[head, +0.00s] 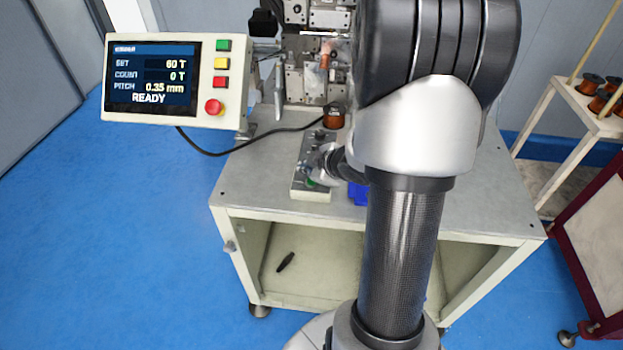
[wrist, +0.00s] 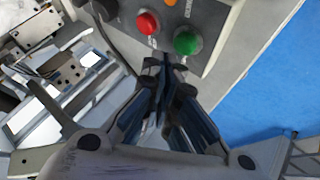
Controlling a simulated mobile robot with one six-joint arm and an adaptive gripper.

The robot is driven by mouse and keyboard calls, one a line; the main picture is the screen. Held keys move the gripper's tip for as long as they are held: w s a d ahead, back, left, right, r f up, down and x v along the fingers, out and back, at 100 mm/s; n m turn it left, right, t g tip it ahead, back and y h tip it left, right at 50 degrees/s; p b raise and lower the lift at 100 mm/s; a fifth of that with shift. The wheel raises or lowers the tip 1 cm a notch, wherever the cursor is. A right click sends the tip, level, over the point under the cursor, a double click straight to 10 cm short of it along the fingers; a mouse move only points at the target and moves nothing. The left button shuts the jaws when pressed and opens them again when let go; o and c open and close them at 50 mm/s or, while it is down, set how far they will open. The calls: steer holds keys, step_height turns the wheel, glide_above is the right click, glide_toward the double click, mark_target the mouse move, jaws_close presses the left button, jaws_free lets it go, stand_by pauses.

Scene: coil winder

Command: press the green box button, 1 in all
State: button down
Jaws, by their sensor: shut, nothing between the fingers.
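The grey button box (head: 298,180) lies on the machine table, partly hidden behind my gripper in the head view. Its green button (wrist: 187,41) is a round dome near the box's end in the wrist view; a sliver of green (head: 311,183) shows beside my gripper in the head view. My gripper (wrist: 165,62) is shut and empty. Contact with the button cannot be told. In the head view my gripper (head: 320,168) is over the box.
A red button (wrist: 147,22) sits beside the green one. The display panel (head: 170,80) reads READY and has its own green button (head: 223,45). A copper spool (head: 333,118) stands behind the box. A blue object (head: 358,193) lies right of the box, partly hidden by my arm.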

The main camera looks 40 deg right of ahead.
steer(key=shift+f, duration=0.15)
steer(key=shift+f+b, duration=0.3)
